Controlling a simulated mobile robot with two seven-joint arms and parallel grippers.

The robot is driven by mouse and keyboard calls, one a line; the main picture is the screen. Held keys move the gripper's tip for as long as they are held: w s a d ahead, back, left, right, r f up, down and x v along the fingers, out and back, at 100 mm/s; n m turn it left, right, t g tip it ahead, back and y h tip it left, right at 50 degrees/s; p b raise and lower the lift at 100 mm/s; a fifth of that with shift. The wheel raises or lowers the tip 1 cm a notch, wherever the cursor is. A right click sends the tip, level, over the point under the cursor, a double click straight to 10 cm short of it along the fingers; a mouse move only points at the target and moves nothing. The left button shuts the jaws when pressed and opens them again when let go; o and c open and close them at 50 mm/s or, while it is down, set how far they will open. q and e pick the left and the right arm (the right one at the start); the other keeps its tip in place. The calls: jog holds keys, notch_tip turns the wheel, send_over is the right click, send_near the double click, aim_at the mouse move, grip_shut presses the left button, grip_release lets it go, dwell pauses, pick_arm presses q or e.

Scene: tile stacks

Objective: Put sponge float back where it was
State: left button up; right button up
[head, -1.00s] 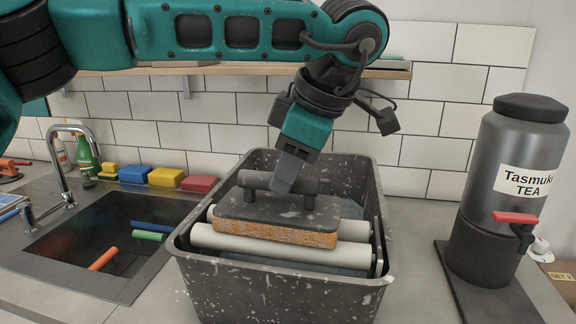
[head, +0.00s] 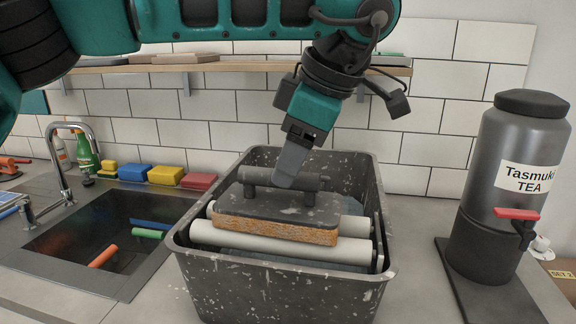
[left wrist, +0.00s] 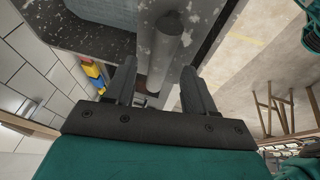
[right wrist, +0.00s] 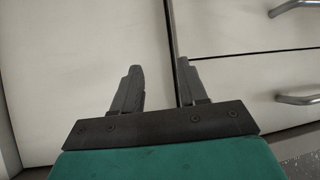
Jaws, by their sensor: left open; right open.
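The sponge float (head: 278,216) is a dark board with an orange sponge underside and a dark bar handle on top. In the head view it rests on the white rollers (head: 280,241) across the dark speckled tub (head: 276,290). My left gripper (head: 288,178) points down at the handle, its near finger overlapping the handle in the picture. In the left wrist view the open left gripper (left wrist: 154,92) has the grey handle (left wrist: 165,50) just ahead of its fingertips, roughly between them. My right gripper (right wrist: 160,75) is open and empty, facing pale cabinet fronts.
A sink (head: 110,240) with coloured sticks lies left of the tub. Coloured sponges (head: 165,176) line the wall behind it. A tea dispenser (head: 505,190) stands to the right. A shelf (head: 220,66) runs along the tiled wall above.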

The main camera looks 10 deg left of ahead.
pick_arm(q)
jog(key=p+v, duration=0.1)
jog(key=v, duration=1)
jog(key=shift+s, duration=0.25)
jog(key=shift+f, duration=0.1)
